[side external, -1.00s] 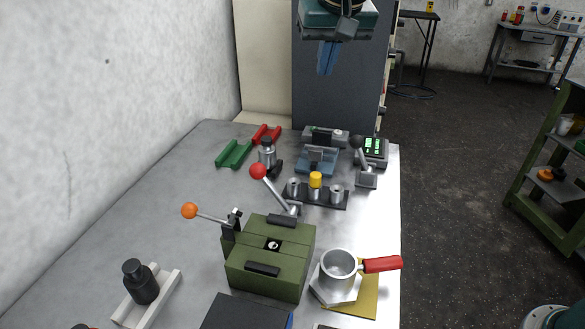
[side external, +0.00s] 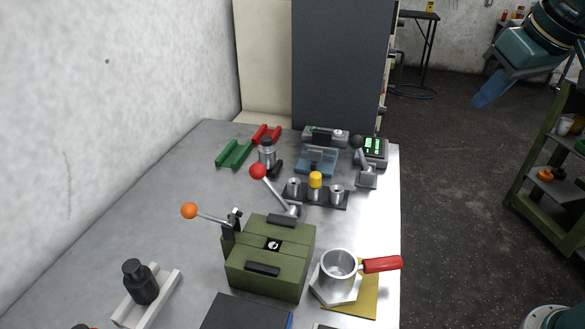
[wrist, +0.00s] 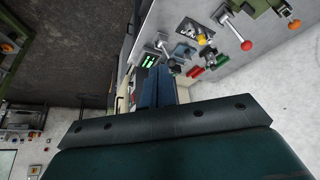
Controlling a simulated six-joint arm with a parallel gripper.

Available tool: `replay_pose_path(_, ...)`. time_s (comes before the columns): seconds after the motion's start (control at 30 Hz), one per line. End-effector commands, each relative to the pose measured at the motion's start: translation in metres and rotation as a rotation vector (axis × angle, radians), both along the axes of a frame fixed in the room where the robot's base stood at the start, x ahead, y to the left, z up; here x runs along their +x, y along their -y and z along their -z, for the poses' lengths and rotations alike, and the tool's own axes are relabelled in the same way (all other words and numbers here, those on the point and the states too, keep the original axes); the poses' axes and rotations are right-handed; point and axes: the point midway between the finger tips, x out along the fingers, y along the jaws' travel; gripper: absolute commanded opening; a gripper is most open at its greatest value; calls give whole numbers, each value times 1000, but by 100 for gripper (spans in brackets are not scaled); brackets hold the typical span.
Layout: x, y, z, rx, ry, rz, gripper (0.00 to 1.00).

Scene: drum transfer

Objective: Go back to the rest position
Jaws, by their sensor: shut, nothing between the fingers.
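My gripper (side external: 488,90) hangs at the upper right in the side external view, in the air beyond the right edge of the table and above the dark floor. Its blue fingers are together with nothing between them. In the wrist view the blue fingers (wrist: 158,88) point away from the camera, and the bench with its devices lies beyond them. My gripper touches nothing.
The metal table (side external: 120,235) carries a green block fixture (side external: 270,270), a silver cup with a red handle (side external: 338,268), a black bottle (side external: 140,285) and a green-lit device (side external: 374,150). A green shelf (side external: 545,170) stands at the right. Open floor lies between.

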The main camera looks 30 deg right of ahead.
Motion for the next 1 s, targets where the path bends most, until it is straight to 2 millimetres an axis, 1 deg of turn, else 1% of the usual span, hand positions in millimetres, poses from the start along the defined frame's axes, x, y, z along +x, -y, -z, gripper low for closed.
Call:
replay_pose_path(0.03,-14,4,6,0,4,-5,0)
replay_pose_path(0.17,-46,9,24,2,11,-31,0)
replay_pose_path(0.3,-77,10,46,7,18,-58,0)
replay_pose_path(0.4,-96,9,60,11,21,-75,0)
replay_pose_path(0.5,-109,8,72,14,25,-88,0)
replay_pose_path(0.6,-116,7,79,16,26,-96,0)
replay_pose_path(0.7,-119,6,83,18,26,-100,0)
replay_pose_path(1.0,-120,6,83,17,26,-101,0)
